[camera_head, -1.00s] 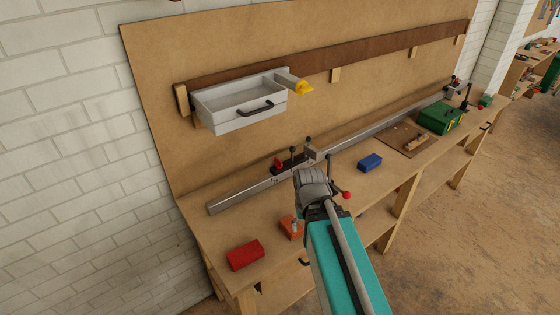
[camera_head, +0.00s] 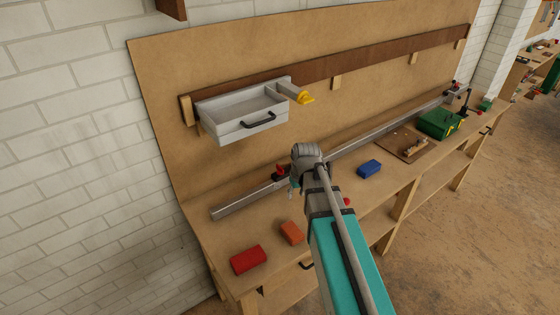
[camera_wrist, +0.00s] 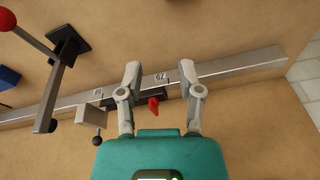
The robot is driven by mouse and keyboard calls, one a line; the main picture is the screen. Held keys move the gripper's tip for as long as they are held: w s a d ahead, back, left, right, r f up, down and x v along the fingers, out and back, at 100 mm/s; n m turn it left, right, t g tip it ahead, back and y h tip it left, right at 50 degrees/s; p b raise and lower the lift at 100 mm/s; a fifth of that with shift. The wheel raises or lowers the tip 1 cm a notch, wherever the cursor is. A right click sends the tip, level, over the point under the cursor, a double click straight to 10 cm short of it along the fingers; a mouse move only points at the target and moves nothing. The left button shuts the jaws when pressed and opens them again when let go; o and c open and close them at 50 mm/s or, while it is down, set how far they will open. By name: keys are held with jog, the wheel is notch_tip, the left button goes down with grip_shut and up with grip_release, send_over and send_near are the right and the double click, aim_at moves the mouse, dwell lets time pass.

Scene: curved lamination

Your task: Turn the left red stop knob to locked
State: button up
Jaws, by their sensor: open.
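The left red stop knob (camera_head: 280,171) sits on a dark block on the long metal rail (camera_head: 240,202), near its left end. In the wrist view the knob (camera_wrist: 153,105) shows between the two finger lines, nearer the left finger and below the fingertips. My gripper (camera_wrist: 160,70) is open and empty, its fingers spread over the rail. I cannot tell whether either finger touches the knob. In the head view the gripper (camera_head: 294,187) is partly hidden by my wrist, just right of the knob.
A lever with a red ball (camera_wrist: 6,20) and a dark-knobbed block (camera_wrist: 92,115) stand near the gripper. An open white drawer (camera_head: 240,115) hangs above. Red (camera_head: 248,261), orange (camera_head: 291,232) and blue (camera_head: 369,168) blocks lie on the bench. A green box (camera_head: 440,124) is farther right.

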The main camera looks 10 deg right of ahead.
aim_at(280, 167)
jog(key=w+r+n+t+y+p, duration=0.1)
jog(key=w+r+p, duration=0.3)
jog(key=w, duration=1.1)
notch_tip(280, 167, up, 3)
jog(key=shift+w+r+n+t+p, duration=0.15)
jog(key=shift+w+n+t+p, duration=0.2)
jog(key=shift+n+t, duration=0.45)
jog(key=shift+f, duration=0.2)
jog(key=b+x, duration=1.2)
jog(key=x, duration=0.1)
jog(key=shift+s+f+b, duration=0.15)
jog(key=shift+f+b, duration=0.1)
jog(key=shift+b, duration=0.1)
grip_shut()
